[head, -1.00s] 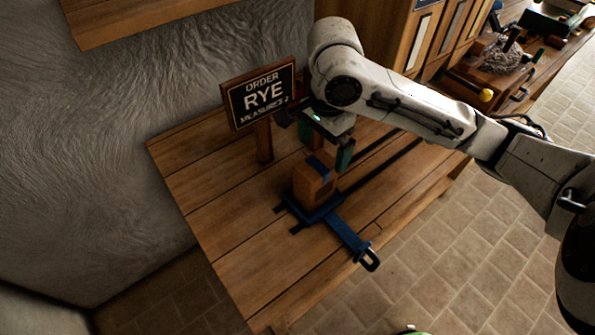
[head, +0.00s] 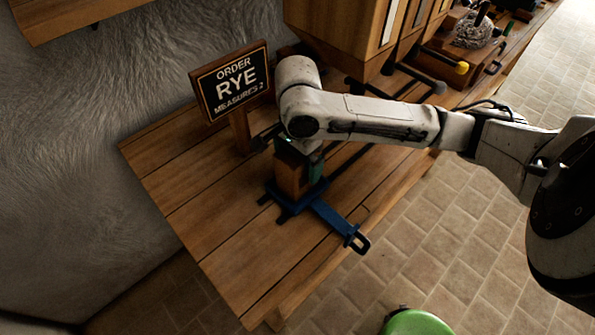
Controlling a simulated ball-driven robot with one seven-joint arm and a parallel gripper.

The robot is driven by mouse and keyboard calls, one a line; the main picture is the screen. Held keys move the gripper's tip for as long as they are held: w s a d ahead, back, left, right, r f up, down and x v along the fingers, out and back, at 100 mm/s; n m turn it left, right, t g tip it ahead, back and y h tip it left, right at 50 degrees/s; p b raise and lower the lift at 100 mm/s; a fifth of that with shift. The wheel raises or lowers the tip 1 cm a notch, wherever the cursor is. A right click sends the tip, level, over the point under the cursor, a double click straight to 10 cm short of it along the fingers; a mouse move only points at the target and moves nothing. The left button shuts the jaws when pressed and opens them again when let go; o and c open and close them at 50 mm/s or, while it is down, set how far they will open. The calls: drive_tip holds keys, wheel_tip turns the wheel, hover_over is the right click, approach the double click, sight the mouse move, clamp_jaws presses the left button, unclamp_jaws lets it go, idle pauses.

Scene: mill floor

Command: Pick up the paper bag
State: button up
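The brown paper bag (head: 290,180) stands upright on a blue holder (head: 314,207) with a long handle, on the wooden table. My gripper (head: 299,163) is down at the bag from above, its dark green fingers at the upper part of the bag. The fingers and wrist cover the bag's top and right side. I cannot tell whether the fingers press on the bag or stand open around it.
An order sign (head: 232,85) reading "RYE, MEASURES 2" stands on a post just behind and left of the bag. Wooden bins (head: 345,35) stand at the back. The table's front left is clear. A green round object (head: 416,323) shows at the bottom edge.

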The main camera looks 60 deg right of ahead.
drive_tip(key=shift+f, duration=0.15)
drive_tip(key=c, duration=1.4)
